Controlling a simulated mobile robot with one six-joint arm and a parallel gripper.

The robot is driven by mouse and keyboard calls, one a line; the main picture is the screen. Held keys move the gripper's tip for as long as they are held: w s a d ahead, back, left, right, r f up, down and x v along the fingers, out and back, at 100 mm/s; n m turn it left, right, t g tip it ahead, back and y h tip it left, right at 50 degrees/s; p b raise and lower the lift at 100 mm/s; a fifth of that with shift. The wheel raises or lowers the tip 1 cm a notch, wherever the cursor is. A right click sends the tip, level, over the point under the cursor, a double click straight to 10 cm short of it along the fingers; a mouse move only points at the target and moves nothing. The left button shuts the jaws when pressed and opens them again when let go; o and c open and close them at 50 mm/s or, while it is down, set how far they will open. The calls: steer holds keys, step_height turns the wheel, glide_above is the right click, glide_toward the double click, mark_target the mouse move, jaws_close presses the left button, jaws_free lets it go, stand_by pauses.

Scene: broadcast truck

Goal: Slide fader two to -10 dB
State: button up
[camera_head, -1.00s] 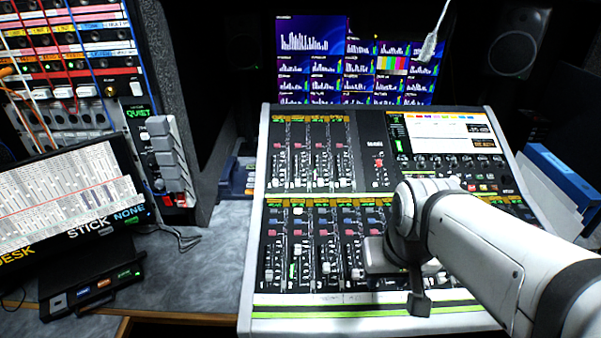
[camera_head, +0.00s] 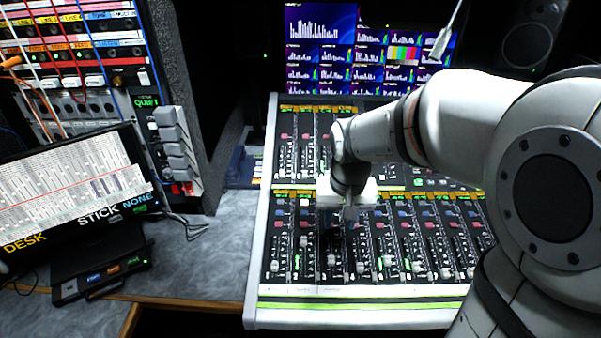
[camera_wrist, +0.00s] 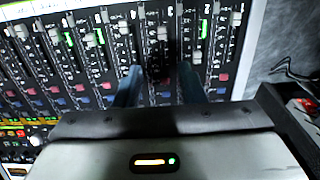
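The fader console (camera_head: 262,250) fills the middle of the head view, with its lower bank of channel strips facing me. Fader two's pale cap (camera_head: 303,241) sits in the second lower strip from the left, above a green-lit mark. In the wrist view, which is turned around, its cap (camera_wrist: 197,57) lies just right of the right finger. My gripper (camera_wrist: 160,72) is open, its two blue-grey fingers apart over the third strip. In the head view my gripper (camera_head: 350,213) hangs over the upper part of the lower bank. Nothing is visibly held; finger height is unclear.
Neighbouring fader caps stand close by, including the first strip's cap (camera_wrist: 237,18) and the third's (camera_wrist: 162,33). Monitors (camera_head: 365,50) stand behind. Bare grey desk (camera_head: 200,265) lies left of the console.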

steer(key=g, duration=0.1)
glide_above(304, 239)
step_height(304, 239, down, 6)
steer(key=shift+r+p, duration=0.15)
steer(key=shift+p, duration=0.3)
steer(key=shift+a+f, duration=0.1)
steer(key=shift+f, duration=3.9)
steer(key=shift+c, duration=0.6)
jaws_close()
